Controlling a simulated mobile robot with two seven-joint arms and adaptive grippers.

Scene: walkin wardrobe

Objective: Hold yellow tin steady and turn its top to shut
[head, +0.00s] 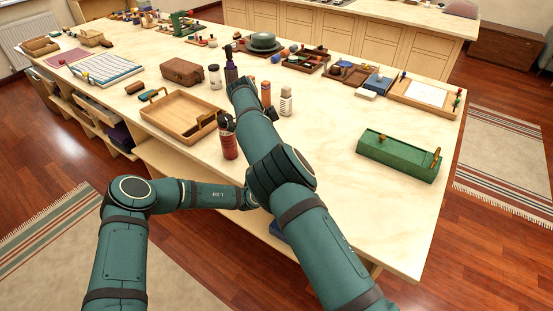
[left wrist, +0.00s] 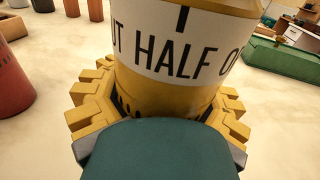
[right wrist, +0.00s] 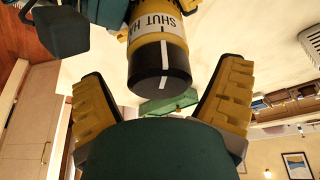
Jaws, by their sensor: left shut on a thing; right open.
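The yellow tin (left wrist: 165,100) fills the middle of the left wrist view, with a white label reading "HALF" among cut-off letters. My left gripper (left wrist: 160,112) is shut around its body. The right wrist view shows the tin (right wrist: 156,42) beyond my right gripper, with its black top (right wrist: 158,66) towards me. A white line runs on the top's side and end face. My right gripper (right wrist: 166,85) is open, its fingers apart on either side of the top, not touching it. The tin and both grippers are hidden behind my arms in the head view.
A dark red bottle (head: 229,142), a wooden tray (head: 180,115) and small bottles (head: 286,101) stand close to my arms on the long table. A green box (head: 399,156) lies at the right. The tabletop between box and arms is clear.

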